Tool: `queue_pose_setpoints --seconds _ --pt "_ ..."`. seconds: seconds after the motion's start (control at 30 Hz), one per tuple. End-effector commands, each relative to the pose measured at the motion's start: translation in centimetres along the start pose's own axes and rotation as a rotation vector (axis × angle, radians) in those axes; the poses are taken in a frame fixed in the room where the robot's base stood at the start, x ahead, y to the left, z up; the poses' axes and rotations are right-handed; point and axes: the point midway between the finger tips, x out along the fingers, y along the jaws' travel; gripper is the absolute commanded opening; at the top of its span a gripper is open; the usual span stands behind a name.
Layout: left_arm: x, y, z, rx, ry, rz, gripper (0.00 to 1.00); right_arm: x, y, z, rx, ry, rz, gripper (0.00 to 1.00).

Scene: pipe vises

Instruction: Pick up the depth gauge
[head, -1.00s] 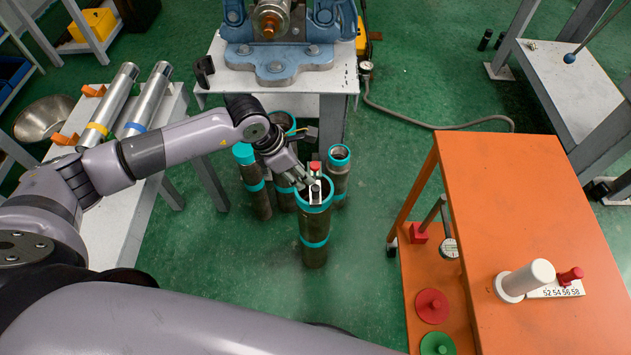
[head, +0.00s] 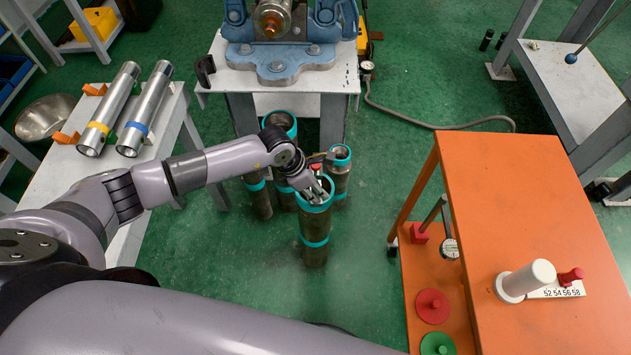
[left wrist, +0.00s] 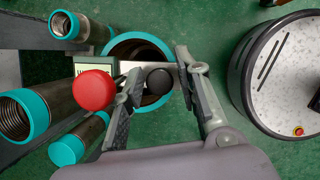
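The depth gauge, with a red knob, a black knob and a small display, lies across the mouth of the front pipe (head: 314,245). In the head view only its red knob (head: 316,168) shows clearly; my left gripper (head: 318,193) hides most of the rest. In the left wrist view the depth gauge's red knob (left wrist: 93,90) is outside the left finger. Its black knob lies between the two fingers of my left gripper (left wrist: 158,72), which are apart. I see no clear grip on it. My right gripper is not in view.
Several teal-banded pipes (head: 340,170) stand close behind the front pipe, below the vise table (head: 225,75). An orange cart (head: 530,210) at the right carries a white plug gauge (head: 527,280). Two silver tubes (head: 145,105) lie on the left bench. Green floor between pipes and cart is free.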

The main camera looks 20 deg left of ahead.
Motion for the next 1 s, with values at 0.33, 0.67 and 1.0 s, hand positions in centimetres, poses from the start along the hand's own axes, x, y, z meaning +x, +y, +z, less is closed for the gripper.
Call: queue_pose_setpoints --seconds 0.33,0.67,1.0 --pt "-0.05 0.02 0.0 0.0 0.0 0.0 0.11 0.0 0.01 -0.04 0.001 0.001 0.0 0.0" --pt "-0.08 0.03 0.01 -0.001 0.0 0.0 0.0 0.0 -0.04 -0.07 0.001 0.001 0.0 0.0" --pt "-0.18 0.11 0.16 0.0 -0.004 0.002 0.0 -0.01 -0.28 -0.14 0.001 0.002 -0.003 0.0"
